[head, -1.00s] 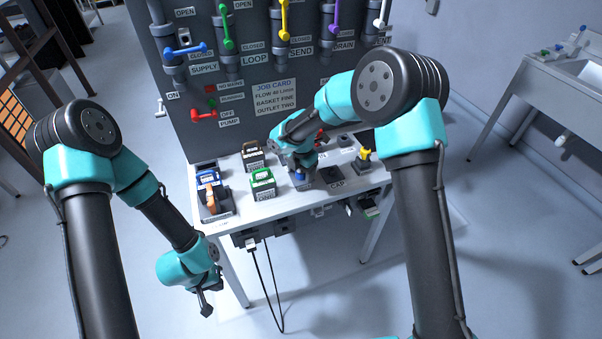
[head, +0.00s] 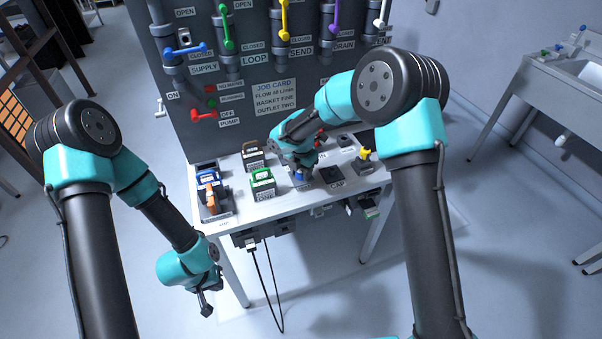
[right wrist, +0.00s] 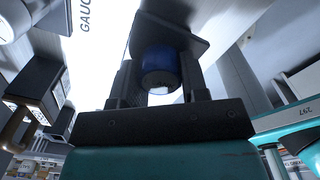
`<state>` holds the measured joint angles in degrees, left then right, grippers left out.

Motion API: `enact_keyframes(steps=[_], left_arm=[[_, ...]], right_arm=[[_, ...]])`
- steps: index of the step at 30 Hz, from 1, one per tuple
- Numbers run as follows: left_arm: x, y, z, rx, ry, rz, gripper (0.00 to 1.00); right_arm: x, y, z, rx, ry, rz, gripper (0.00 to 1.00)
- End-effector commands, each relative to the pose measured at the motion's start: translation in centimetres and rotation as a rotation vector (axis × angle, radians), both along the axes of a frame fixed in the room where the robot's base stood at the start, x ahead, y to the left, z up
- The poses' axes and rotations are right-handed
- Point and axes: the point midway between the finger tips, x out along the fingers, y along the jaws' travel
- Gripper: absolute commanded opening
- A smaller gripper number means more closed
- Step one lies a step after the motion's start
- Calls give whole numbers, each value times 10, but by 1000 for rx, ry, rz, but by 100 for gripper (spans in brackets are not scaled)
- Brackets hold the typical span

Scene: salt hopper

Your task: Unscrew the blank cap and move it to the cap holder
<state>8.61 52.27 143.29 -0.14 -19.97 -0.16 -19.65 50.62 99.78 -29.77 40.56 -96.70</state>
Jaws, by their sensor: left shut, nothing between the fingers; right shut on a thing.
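The blank cap (right wrist: 163,68) is a blue cylinder between the two fingers of my right gripper (right wrist: 160,88) in the right wrist view. That gripper is shut on it. In the head view the blue cap (head: 301,178) shows low at the table, under my right gripper (head: 299,170), whose fingers are mostly hidden by the wrist. Whether the cap is still on its thread cannot be told. The cap holder (head: 331,175) is a dark square pad by the CAP label, just right of the cap, with nothing seen on it. My left gripper (head: 207,301) is shut and empty, low in front of the table.
A green-framed box (head: 263,184), a brown-handled box (head: 253,160) and blue and orange items (head: 209,192) stand left on the white table. A yellow-topped part (head: 365,157) stands right. The dark valve panel (head: 230,120) rises behind. A cable hangs in front.

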Motion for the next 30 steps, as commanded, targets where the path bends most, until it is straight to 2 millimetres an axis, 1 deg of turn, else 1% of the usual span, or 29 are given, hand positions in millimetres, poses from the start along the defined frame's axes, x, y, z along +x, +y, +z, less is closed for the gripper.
enact_keyframes(steps=[6, 9, 19, 22, 30], left_arm=[[0, 0, 0, 0, 0, 0, 0], [0, 0, 0, 0, 0, 0, 0], [0, 0, 0, 0, 0, 0, 0], [0, 0, 0, 0, 0, 0, 0], [0, 0, 0, 0, 0, 0, 0]], right_arm=[[0, 0, 1, 0, 0, 195, 7], [0, 0, 1, 0, 0, 250, 7], [0, 0, 1, 0, 0, 267, 7], [0, 0, 1, 0, 0, 302, 7], [0, 0, 1, 0, 0, 537, 7]])
